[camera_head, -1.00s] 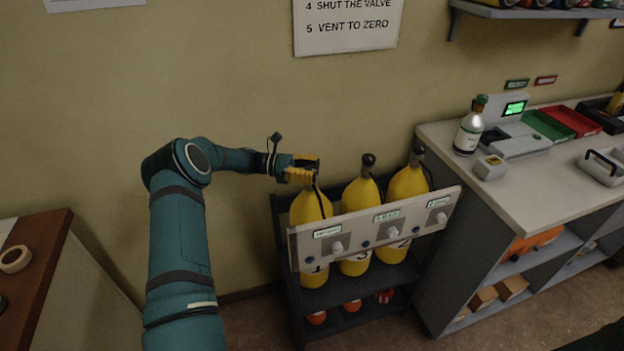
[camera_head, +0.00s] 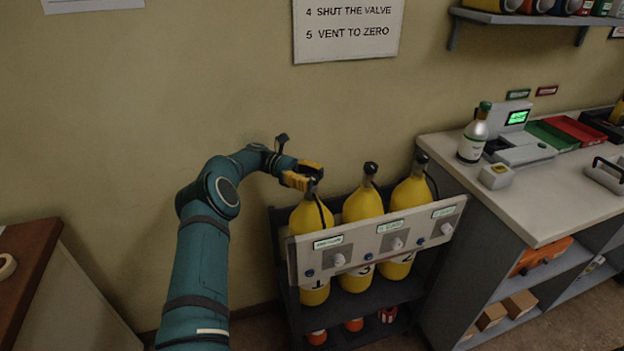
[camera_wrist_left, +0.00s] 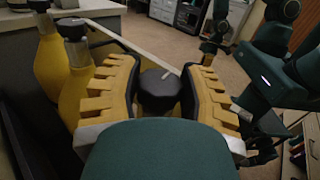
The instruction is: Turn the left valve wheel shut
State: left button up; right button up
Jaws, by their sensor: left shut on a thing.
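Three yellow cylinders stand in a dark rack, each with a black valve wheel on top. My left gripper (camera_head: 305,176) is at the top of the left cylinder (camera_head: 311,217), its yellow fingers closed around the left valve wheel. In the left wrist view, that black wheel (camera_wrist_left: 158,92) sits between the two fingers and has a pale mark on top. In the head view the fingers hide most of it. The middle wheel (camera_head: 371,168) and right wheel (camera_head: 421,157) are untouched. Teal and dark parts of mine show at the right of the wrist view; my right gripper is unclear there.
A pale panel (camera_head: 362,249) with knobs and green labels crosses the cylinders' front. Right of the rack, a counter (camera_head: 560,205) carries a bottle (camera_head: 473,138) and trays. A brown-topped cabinet (camera_head: 28,250) is at the left. A sign hangs on the wall behind.

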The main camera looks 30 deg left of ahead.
aim_at(312, 177)
pick_arm(q)
jog(key=o, duration=1.2)
notch_tip(312, 177, up, 10)
jog(key=shift+r, duration=0.1)
